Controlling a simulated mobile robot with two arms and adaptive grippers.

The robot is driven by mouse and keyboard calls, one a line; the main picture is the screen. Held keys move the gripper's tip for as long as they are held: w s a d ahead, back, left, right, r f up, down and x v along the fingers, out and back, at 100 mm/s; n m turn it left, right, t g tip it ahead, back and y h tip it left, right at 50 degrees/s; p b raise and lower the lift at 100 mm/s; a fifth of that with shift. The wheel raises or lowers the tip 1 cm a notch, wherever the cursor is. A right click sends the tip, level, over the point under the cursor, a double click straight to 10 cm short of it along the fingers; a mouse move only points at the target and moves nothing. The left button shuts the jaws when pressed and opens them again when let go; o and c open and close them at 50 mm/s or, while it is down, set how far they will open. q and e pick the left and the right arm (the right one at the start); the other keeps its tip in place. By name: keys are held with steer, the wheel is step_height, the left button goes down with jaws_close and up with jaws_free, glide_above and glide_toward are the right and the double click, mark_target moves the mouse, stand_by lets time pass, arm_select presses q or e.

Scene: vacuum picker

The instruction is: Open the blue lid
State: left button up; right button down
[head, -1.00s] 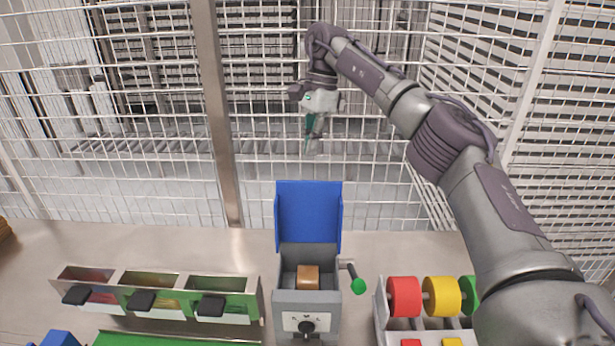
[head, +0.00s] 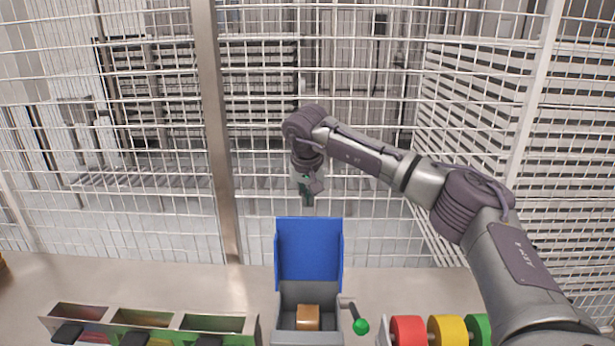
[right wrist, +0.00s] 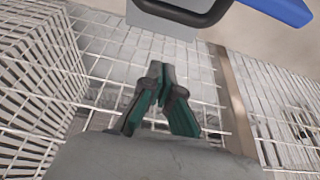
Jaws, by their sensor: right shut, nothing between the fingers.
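The blue lid (head: 309,252) stands upright, open, at the back of a grey box (head: 296,338) on the table. A brown block (head: 307,317) lies inside the open box. My right gripper (head: 308,203) is above and behind the lid, pointing down, apart from it. In the right wrist view, my right gripper (right wrist: 155,72) has its fingertips together with nothing between them. A blue edge of the lid (right wrist: 283,8) shows at the top right of that view. My left gripper is not in view.
A crank with a green knob (head: 361,326) sticks out at the box's right side. Bins with black handles (head: 135,339) stand to the left. Red (head: 408,329) and yellow (head: 447,330) rollers are to the right. A wire mesh fence (head: 390,215) stands behind the table.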

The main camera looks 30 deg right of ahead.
steer(key=s, duration=0.1)
steer(key=s+a+f+p, duration=0.1)
steer(key=s+a+p, duration=0.1)
steer(key=shift+f, duration=0.3)
